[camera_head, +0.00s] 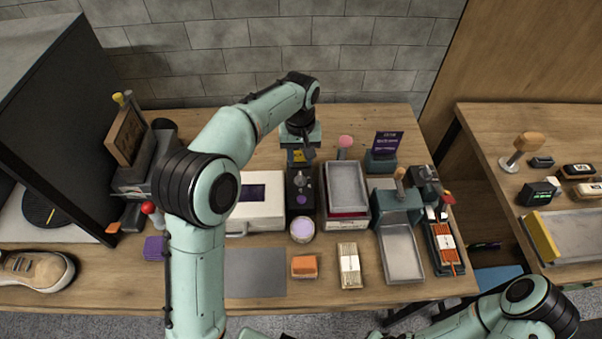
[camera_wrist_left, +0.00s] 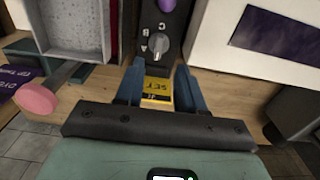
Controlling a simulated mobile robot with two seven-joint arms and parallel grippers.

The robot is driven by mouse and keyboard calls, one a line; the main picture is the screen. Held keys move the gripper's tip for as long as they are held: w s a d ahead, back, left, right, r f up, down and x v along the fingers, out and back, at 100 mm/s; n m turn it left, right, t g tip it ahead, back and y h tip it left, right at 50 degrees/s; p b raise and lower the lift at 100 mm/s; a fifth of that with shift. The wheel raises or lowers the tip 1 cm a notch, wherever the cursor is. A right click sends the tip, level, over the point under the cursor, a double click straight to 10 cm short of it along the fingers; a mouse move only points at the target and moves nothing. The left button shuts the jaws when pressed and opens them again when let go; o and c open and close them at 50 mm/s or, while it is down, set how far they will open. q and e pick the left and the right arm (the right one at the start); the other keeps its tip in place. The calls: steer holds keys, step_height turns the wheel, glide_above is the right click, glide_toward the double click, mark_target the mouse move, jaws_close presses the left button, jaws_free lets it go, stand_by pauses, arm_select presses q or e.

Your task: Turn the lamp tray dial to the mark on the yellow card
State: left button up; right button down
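A dark control box (camera_head: 300,198) stands in the middle of the table, with a small grey dial (camera_head: 298,180) near its far end. In the left wrist view the dial (camera_wrist_left: 159,43) shows close up, with small letters printed beside it; its exact setting is hard to read. A yellow card (camera_wrist_left: 157,88) marked "SET" shows upside down between my left fingers, near the box's end; its lower part is too small to read. My left gripper (camera_wrist_left: 160,82) is open, its blue fingers apart, just behind the dial. My right gripper is out of view.
A grey tray (camera_head: 346,187) stands right of the box, and a white case (camera_head: 262,212) stands left. A pink-tipped tool (camera_head: 345,142) and a purple sign (camera_head: 388,145) stand behind. A purple-topped jar (camera_head: 302,230) sits in front. A grey mat (camera_head: 255,273) leaves clear room.

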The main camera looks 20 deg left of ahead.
mark_target(300, 177)
arm_select(q)
step_height(300, 177, down, 9)
steer(key=shift+w+r+b, duration=0.15)
steer(key=shift+r+b, duration=0.05)
steer(key=shift+b, duration=0.15)
jaws_close()
